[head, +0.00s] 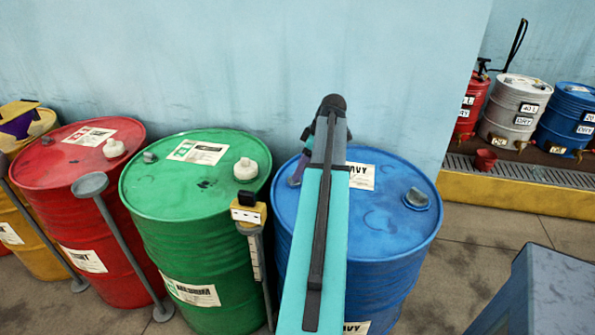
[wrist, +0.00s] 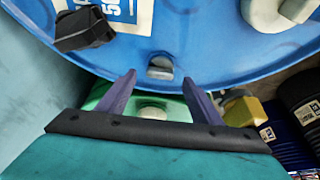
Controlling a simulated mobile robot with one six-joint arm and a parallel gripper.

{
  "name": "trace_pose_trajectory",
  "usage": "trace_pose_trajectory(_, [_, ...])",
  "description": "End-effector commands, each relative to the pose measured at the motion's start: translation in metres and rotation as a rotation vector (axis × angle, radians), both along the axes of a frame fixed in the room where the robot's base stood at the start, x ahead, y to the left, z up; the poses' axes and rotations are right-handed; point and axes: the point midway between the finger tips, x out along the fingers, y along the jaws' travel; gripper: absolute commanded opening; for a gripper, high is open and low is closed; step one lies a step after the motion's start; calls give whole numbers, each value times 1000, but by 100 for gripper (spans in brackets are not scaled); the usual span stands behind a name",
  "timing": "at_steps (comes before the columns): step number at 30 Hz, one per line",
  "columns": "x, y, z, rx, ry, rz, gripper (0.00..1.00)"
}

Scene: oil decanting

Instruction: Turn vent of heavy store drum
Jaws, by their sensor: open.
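The heavy store drum (head: 400,240) is blue and stands upright, with a white label ending in "AVY" on its lid; it also fills the top of the wrist view (wrist: 215,45). A small grey fitting, which looks like its vent (wrist: 160,68), sits near the lid's edge in the wrist view. My gripper (wrist: 159,79) is open and empty, one purple finger on each side of the vent, its tips beside or just short of it. Contact cannot be told. In the head view my arm hides the vent and most of the gripper. A larger grey cap (head: 417,198) sits at the lid's right.
A green drum (head: 190,235) stands close left, with a red drum (head: 75,200) beyond it. A yellow-headed post (head: 248,212) rises between green and blue. A dark block (wrist: 85,28) shows near the blue lid's label.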

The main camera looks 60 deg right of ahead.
Motion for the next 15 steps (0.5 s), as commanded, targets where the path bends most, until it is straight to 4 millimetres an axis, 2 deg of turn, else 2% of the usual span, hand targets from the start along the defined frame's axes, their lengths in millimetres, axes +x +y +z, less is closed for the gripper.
trace_pose_trajectory(6, [8,3,-19,1,0,1,59])
trace_pose_trajectory(15, [12,4,-29,1,0,1,59])
